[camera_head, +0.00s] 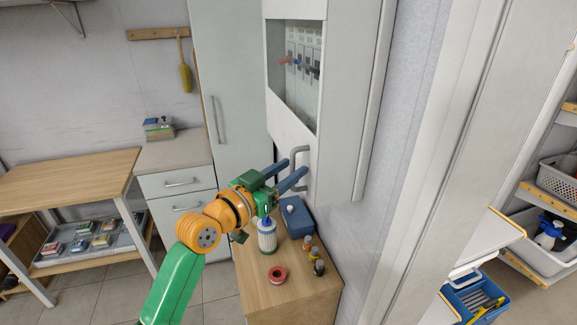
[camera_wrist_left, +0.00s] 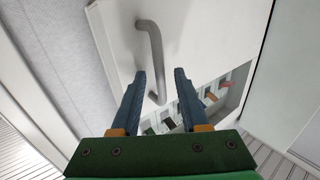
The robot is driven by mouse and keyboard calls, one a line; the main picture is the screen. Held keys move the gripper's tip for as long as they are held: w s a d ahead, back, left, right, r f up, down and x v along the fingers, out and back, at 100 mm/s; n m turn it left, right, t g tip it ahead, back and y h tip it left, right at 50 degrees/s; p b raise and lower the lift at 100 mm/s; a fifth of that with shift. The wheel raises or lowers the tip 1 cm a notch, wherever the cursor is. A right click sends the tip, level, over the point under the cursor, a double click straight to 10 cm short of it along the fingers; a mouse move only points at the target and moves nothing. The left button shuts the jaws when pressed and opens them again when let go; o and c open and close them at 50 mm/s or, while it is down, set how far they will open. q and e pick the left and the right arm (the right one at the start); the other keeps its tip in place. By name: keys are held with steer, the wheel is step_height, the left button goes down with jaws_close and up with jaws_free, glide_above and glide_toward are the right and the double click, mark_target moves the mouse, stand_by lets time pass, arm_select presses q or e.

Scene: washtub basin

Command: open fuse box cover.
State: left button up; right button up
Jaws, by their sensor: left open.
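The fuse box (camera_head: 345,100) is a pale wall cabinet with a window in its cover (camera_head: 285,128); the cover looks shut. A grey bar handle (camera_head: 297,152) is on the lower part of the cover, and it also shows in the left wrist view (camera_wrist_left: 154,45). My left gripper (camera_head: 294,168) is open, with its blue fingers reaching up to the handle. In the left wrist view, one end of the handle appears between the fingertips (camera_wrist_left: 161,73). I cannot tell whether the fingers touch it. My right gripper is out of view.
Below the fuse box, a wooden-topped cabinet (camera_head: 255,297) carries a blue box (camera_head: 297,218), a white canister (camera_head: 267,238), a red tape roll (camera_head: 277,275) and small bottles (camera_head: 313,254). A tall grey cabinet (camera_head: 228,70) stands close on the left. A door frame is on the right.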

arm_select(q)
jaws_close()
stand_by(1.4)
